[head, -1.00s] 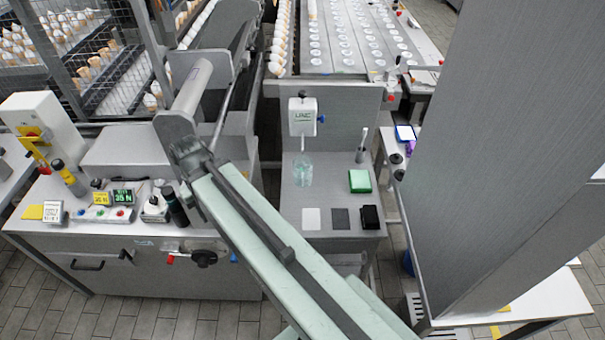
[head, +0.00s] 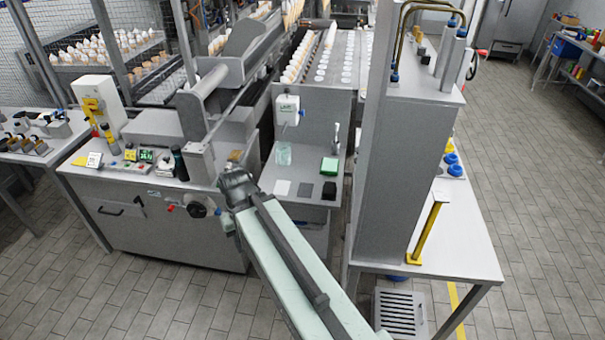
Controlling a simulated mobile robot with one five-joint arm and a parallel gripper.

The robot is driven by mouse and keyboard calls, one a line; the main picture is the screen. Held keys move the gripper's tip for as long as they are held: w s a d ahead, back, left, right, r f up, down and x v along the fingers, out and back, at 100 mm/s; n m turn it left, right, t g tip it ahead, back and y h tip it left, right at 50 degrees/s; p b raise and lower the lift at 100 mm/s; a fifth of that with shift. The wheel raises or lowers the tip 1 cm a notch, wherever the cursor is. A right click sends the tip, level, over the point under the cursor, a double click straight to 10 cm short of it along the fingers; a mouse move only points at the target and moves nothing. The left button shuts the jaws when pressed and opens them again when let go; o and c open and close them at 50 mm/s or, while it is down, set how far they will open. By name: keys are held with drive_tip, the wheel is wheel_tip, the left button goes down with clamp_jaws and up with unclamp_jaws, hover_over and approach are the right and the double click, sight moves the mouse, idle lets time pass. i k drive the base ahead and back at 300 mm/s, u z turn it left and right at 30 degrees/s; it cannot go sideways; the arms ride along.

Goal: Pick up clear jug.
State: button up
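The clear jug (head: 284,154) is a small, pale, see-through vessel. It stands upright on the grey bench (head: 310,172), below a white dispenser box (head: 287,109) on the back panel. My arm reaches up from the bottom of the head view and ends visually at a dark joint, left of and nearer than the jug. My gripper cannot be made out beyond that joint, so its opening is hidden. The jug is apart from the visible part of my arm.
On the bench are a green block (head: 329,166), a black item (head: 329,190) and flat pads. A machine cabinet (head: 170,230) stands left of it. A tall grey column on a white table (head: 460,240) stands right. Tiled floor is clear at lower left and far right.

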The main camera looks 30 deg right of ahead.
sight(283, 156)
drive_tip(key=u, duration=0.15)
drive_tip(key=k, duration=0.15)
drive_tip(key=u, duration=2)
drive_tip(key=i, duration=1.45)
drive_tip(key=z, duration=2.3)
drive_tip(key=i, duration=1.05)
drive_tip(key=u, duration=0.05)
